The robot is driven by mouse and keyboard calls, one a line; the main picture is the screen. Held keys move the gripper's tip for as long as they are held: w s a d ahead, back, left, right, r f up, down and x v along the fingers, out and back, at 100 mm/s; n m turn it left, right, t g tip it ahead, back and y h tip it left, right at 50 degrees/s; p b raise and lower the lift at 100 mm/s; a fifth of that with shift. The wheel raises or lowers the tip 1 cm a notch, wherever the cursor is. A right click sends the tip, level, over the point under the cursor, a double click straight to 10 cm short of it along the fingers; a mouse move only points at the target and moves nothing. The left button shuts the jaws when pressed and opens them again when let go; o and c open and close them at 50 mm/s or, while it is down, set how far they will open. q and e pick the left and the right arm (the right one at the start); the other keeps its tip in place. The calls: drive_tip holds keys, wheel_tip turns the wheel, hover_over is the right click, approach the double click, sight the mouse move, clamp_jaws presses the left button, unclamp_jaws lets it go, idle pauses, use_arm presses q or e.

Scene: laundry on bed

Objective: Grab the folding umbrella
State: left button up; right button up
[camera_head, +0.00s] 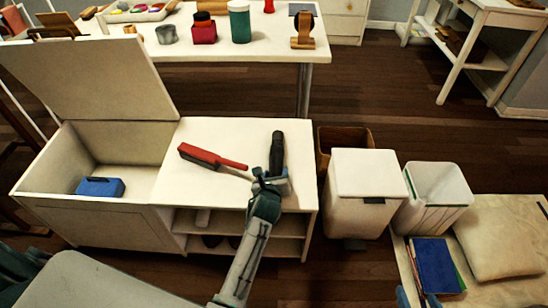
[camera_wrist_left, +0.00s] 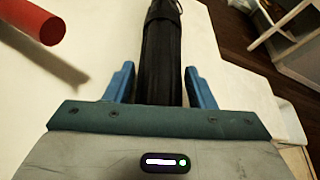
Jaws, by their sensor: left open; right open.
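The folding umbrella (camera_head: 277,150) is black and lies on the white top of the bench. In the left wrist view the umbrella (camera_wrist_left: 163,55) runs lengthwise between the two blue fingers of my left gripper (camera_wrist_left: 159,85). The fingers are open, one on each side, with a gap visible at the right; I cannot tell whether the left finger touches it. In the head view my left gripper (camera_head: 268,182) is over the near end of the umbrella and hides that end. Two blue tips of my right gripper (camera_head: 417,298) show at the bottom edge, apart.
A red brush-like object (camera_head: 212,158) lies left of the umbrella; its red end (camera_wrist_left: 35,20) shows in the wrist view. The bench's open bin holds a blue box (camera_head: 100,187). White bins (camera_head: 362,190) stand to the right. A table (camera_head: 270,45) stands behind.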

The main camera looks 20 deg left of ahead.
use_arm(q)
drive_tip(key=shift+w+f, duration=0.1)
drive_tip(key=shift+w, duration=0.1)
use_arm(e)
drive_tip(key=shift+w+a+r+t, duration=0.1)
drive_tip(key=shift+w+r+t, duration=0.3)
drive_tip(key=shift+w, duration=0.1)
use_arm(q)
drive_tip(key=shift+c, duration=0.4)
drive_tip(key=c, duration=0.7)
use_arm(e)
drive_tip(key=shift+f, duration=0.1)
use_arm(q)
drive_tip(key=shift+c, duration=0.2)
